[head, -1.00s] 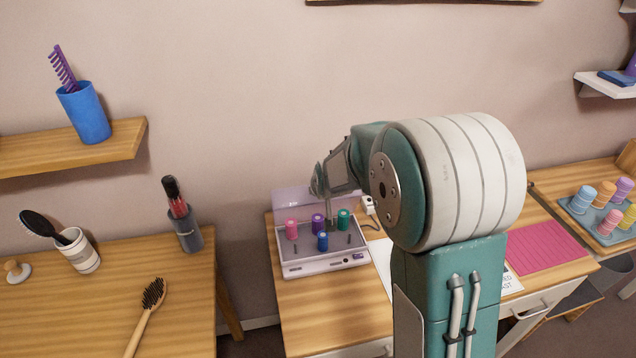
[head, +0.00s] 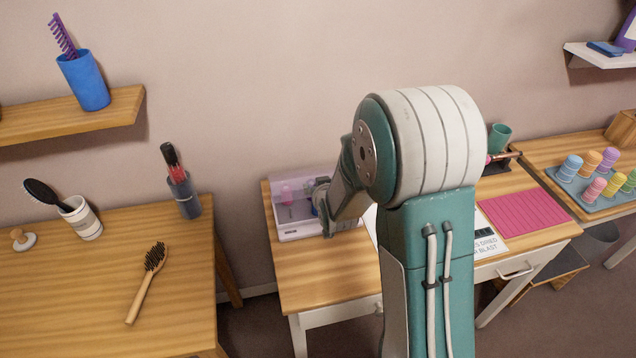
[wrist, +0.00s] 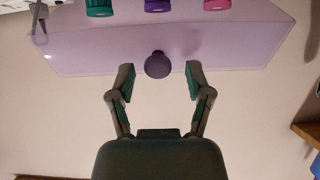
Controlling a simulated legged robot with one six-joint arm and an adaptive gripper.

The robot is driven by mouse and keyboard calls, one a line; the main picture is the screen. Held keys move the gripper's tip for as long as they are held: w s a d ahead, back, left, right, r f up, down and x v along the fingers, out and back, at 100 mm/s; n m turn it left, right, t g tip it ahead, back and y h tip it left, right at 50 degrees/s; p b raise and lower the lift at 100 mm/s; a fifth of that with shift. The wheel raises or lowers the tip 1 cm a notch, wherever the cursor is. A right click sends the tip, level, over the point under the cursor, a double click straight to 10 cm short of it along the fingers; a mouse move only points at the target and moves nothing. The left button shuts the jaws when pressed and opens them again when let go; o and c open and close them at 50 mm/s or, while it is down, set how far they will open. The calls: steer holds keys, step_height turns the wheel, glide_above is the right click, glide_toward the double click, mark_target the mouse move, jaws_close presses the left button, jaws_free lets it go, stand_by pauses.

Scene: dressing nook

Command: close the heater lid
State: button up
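The heater (head: 300,233) is a pale box on the middle table in the head view. Its translucent lilac lid (head: 277,186) spans the area of the rollers, and a pink roller shows faintly there. I cannot tell the lid's exact angle. In the wrist view the lid (wrist: 100,48) crosses the upper part, with a round dark purple knob (wrist: 157,65) near its edge. My gripper (wrist: 160,70) is open, with one finger on each side of the knob and visible gaps between. In the head view my gripper (head: 322,196) is at the heater's right side, partly hidden by my arm.
Teal, purple and pink rollers (wrist: 157,5) show at the wrist view's top edge. A pink mat (head: 525,218) and a printed sheet (head: 488,245) lie right of my arm. The left table holds a brush (head: 148,285) and cups. The wall (head: 230,100) is behind.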

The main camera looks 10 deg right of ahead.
steer(key=shift+r, duration=0.1)
steer(key=v, duration=1.2)
stand_by(0.4)
steer(key=s+r+g, duration=0.3)
steer(key=s+r, duration=0.3)
steer(key=s, duration=0.4)
steer(key=s+r+g, duration=0.3)
steer(key=s+r, duration=0.3)
steer(key=s, duration=0.5)
steer(key=shift+s+g, duration=0.2)
steer(key=shift+g, duration=0.2)
